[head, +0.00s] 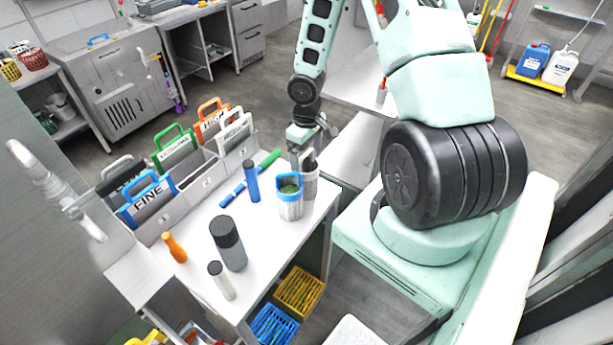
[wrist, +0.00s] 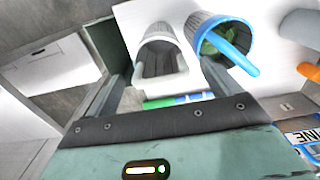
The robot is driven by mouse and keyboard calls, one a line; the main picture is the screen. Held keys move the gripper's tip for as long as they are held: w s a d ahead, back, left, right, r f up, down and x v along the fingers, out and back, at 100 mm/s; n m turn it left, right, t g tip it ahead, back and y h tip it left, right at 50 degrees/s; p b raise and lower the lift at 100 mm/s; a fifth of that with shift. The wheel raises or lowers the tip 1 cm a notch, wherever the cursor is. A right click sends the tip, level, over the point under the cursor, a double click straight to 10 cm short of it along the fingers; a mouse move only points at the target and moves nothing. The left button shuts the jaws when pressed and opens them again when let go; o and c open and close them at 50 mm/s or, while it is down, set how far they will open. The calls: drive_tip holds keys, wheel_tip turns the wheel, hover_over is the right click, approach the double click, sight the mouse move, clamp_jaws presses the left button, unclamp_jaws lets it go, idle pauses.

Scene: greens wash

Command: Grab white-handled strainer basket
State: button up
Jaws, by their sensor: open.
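The white-handled strainer basket (wrist: 158,48) is a pale mesh cup with a white handle. It stands near the table's right edge, and in the head view (head: 310,184) it is partly hidden behind the blue-handled strainer basket (head: 290,207). My gripper (head: 303,160) is above and behind it in the head view. In the wrist view my gripper (wrist: 168,72) is open, its two fingers reaching toward either side of the white handle. I cannot tell whether they touch it. The blue-handled basket (wrist: 215,38) holds something green and stands close beside the right finger.
A grey rack (head: 200,185) with colored-handled labelled panels stands at the table's back left. A blue bottle (head: 251,182), a dark canister (head: 228,243), an orange bottle (head: 174,247) and a grey-capped bottle (head: 221,281) stand on the table. A green-and-blue stick (head: 250,178) lies behind.

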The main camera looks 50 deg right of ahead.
drive_tip(key=shift+f, duration=0.25)
drive_tip(key=c, duration=1.5)
drive_tip(key=shift+o, duration=0.2)
drive_tip(key=shift+r, duration=0.15)
